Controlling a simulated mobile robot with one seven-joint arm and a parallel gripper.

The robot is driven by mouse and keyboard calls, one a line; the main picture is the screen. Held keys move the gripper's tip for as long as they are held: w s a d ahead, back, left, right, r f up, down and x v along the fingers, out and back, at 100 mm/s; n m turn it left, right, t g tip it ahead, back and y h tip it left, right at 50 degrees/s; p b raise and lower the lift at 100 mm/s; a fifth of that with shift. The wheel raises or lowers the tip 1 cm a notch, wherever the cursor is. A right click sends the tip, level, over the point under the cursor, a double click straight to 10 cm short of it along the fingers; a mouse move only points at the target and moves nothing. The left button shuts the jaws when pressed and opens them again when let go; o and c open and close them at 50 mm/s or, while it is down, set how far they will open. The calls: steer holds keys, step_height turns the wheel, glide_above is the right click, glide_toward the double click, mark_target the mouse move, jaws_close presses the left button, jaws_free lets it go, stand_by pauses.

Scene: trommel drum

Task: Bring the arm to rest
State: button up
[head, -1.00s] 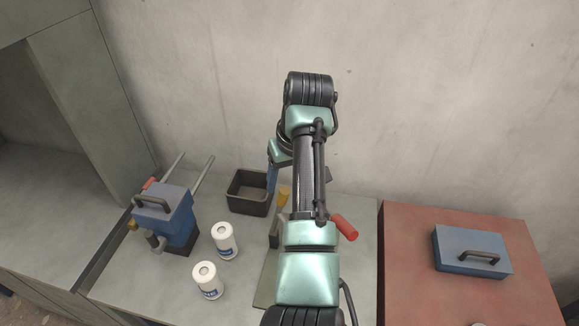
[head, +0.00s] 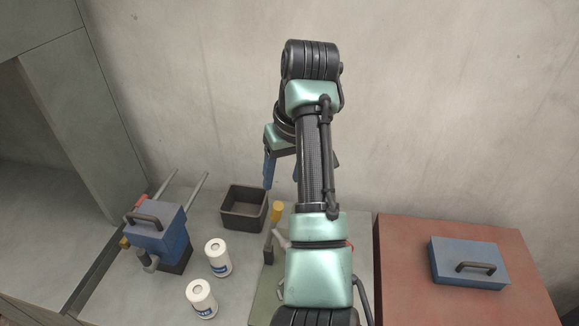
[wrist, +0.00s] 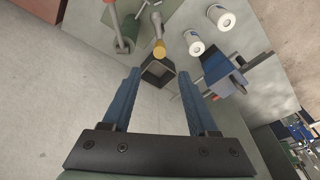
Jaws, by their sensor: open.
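My arm reaches up and forward over the grey worktop, in the middle of the head view. My gripper (head: 281,180) hangs beyond the forearm with its blue fingers partly hidden by it. In the wrist view my gripper (wrist: 158,76) is open, with its two blue fingers wide apart and nothing between them. It is above and apart from the dark open bin (head: 244,208), which shows just past the fingertips in the wrist view (wrist: 158,72).
A blue box-shaped device (head: 158,233) with a handle and two rods stands at left. Two white canisters (head: 218,258) (head: 201,299) stand near it. A yellow-ended tool (head: 277,212) lies by my arm. A blue case (head: 468,262) sits on the red surface (head: 400,280). A wall rises behind.

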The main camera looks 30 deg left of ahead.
steer(key=w+d+r+m+t+y+b, duration=0.2)
steer(key=w+r+m+t+y, duration=0.1)
steer(key=w+r+t, duration=0.55)
steer(key=s+d+r+m+t, duration=0.25)
steer(key=d+r+t, duration=0.35)
steer(key=r, duration=0.6)
steer(key=s+d+r+m+t+h+b, duration=0.1)
steer(key=s+d+r+m+t+h, duration=0.1)
steer(key=s+d+r+t, duration=0.4)
steer(key=s+d+r+m+t+h, duration=0.2)
steer(key=s+d+r+t, duration=0.3)
steer(key=s+r, duration=0.5)
steer(key=s+d+h, duration=0.1)
steer(key=s+d, duration=0.1)
steer(key=s, duration=0.1)
steer(key=shift+s+d+r+t+h+b, duration=0.15)
steer(key=shift+s+r+t+h+b, duration=0.15)
steer(key=shift+s+r+t+b, duration=0.1)
steer(key=shift+m, duration=0.25)
